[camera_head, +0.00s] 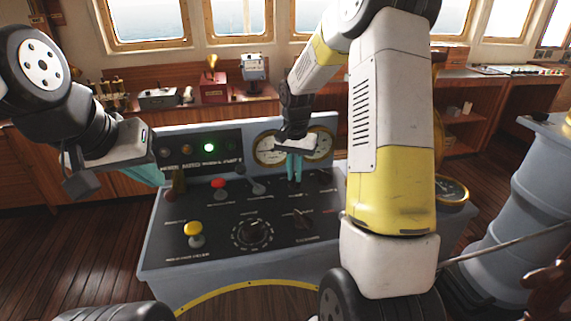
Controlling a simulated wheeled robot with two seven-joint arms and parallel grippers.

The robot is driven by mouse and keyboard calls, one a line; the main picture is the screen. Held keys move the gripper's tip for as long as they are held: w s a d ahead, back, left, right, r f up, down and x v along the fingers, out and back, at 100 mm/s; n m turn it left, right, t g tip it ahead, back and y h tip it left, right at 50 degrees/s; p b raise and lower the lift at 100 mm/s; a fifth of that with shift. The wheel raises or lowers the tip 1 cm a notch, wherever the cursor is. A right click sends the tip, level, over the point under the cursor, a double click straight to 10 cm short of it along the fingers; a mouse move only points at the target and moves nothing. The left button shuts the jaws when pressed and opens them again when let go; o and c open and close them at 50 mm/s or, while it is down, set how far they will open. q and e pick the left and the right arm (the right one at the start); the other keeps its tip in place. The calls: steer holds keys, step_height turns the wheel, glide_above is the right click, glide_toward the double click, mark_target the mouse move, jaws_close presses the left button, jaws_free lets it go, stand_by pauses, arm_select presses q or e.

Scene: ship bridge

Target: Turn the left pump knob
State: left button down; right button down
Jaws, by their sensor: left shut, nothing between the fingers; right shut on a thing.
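The grey-blue control console (160,262) stands in front of me with a dark sloped panel. My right gripper (294,182) comes down from above, its teal fingers closed at the panel's upper right, below the round gauges. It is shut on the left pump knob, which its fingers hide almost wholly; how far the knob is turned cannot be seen. Another small dark knob (325,181) sits just right of these fingers. My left gripper (152,173) is shut and empty at the console's upper left edge, apart from the panel's controls.
The panel also carries a yellow knob (194,230), a red knob (219,184), a grey lever (257,186), a large black dial (252,232) and a dark switch (303,217). A blue-grey pedestal (515,195) stands at right.

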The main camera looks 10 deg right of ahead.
steer(key=shift+n, duration=0.3)
steer(key=n, duration=1.1)
steer(key=shift+n, duration=0.3)
stand_by(0.4)
steer(key=c, duration=1.5)
jaws_free()
steer(key=shift+o, duration=0.2)
step_height(320, 180, up, 8)
steer(key=shift+f, duration=0.1)
